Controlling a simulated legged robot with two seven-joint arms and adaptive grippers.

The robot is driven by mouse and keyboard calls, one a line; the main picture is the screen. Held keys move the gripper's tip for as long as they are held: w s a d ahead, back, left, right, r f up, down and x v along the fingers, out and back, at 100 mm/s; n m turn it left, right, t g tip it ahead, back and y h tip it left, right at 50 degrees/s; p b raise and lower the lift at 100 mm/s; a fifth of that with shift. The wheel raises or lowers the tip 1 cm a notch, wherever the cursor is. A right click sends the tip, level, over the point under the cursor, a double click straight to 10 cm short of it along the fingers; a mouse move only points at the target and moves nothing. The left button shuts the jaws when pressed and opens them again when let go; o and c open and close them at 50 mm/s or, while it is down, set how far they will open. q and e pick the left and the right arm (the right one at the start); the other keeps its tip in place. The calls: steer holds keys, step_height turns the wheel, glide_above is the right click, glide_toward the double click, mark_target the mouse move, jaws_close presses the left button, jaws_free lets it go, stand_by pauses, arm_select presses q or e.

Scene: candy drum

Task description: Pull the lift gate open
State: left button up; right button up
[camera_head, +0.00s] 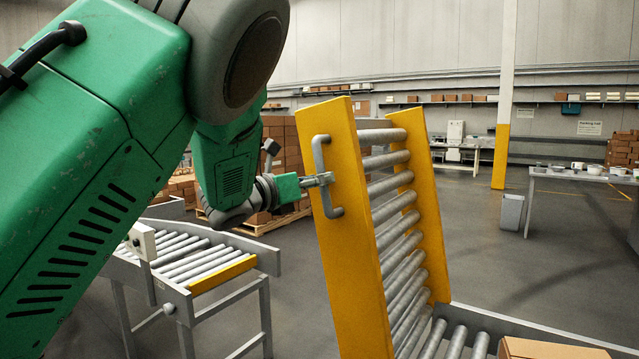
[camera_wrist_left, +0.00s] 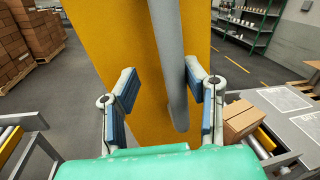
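The lift gate (camera_head: 347,220) is a roller section with yellow side rails, standing raised and tilted slightly left. A grey D-shaped handle (camera_head: 319,155) is fixed to its near yellow rail. My left gripper (camera_head: 326,180) is at the handle's middle. In the left wrist view, the gripper (camera_wrist_left: 163,85) has its fingers spread, with the grey handle bar (camera_wrist_left: 169,50) between them. The bar is nearer the right finger, and a gap shows to the left finger. The gate's yellow rail (camera_wrist_left: 115,35) lies behind. My right gripper is not in view.
A fixed roller conveyor (camera_head: 190,262) stands left of the gate, with open floor between. Another conveyor with a cardboard box (camera_head: 550,349) is at lower right. Stacked boxes (camera_head: 280,140) are behind the gate; a grey bin (camera_head: 512,211) and table stand far right.

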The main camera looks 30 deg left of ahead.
arm_select(q)
steer(key=v, duration=1.1)
steer(key=shift+s, duration=0.45)
steer(key=shift+f, duration=0.25)
steer(key=s+d+f+n+g+y+b, duration=0.1)
steer(key=s+f+n+g+y+b, duration=0.15)
steer(key=f+n, duration=1.1)
steer(key=s+d+f+n+g+y+b, duration=0.1)
steer(key=s+f+n+g+y, duration=0.25)
steer(key=f, duration=1.85)
steer(key=s+d+f+n+g+b, duration=0.1)
steer(key=s+d+f+n+g, duration=0.2)
steer(key=s+f+n, duration=0.3)
steer(key=s+d+f+n+g, duration=0.3)
steer(key=s+f+n, duration=0.3)
steer(key=s+f, duration=0.3)
steer(key=s+d+f+n+g+b, duration=0.1)
steer(key=s+d+f+n+g, duration=0.2)
steer(key=s+f+n+g, duration=0.2)
steer(key=s+f+n, duration=0.1)
steer(key=s+f, duration=0.2)
steer(key=s, duration=0.4)
steer(key=shift+d+n+h+b, duration=0.25)
steer(key=shift+n+h+b, duration=0.05)
steer(key=shift+n+h, duration=0.1)
steer(key=shift+w, duration=0.2)
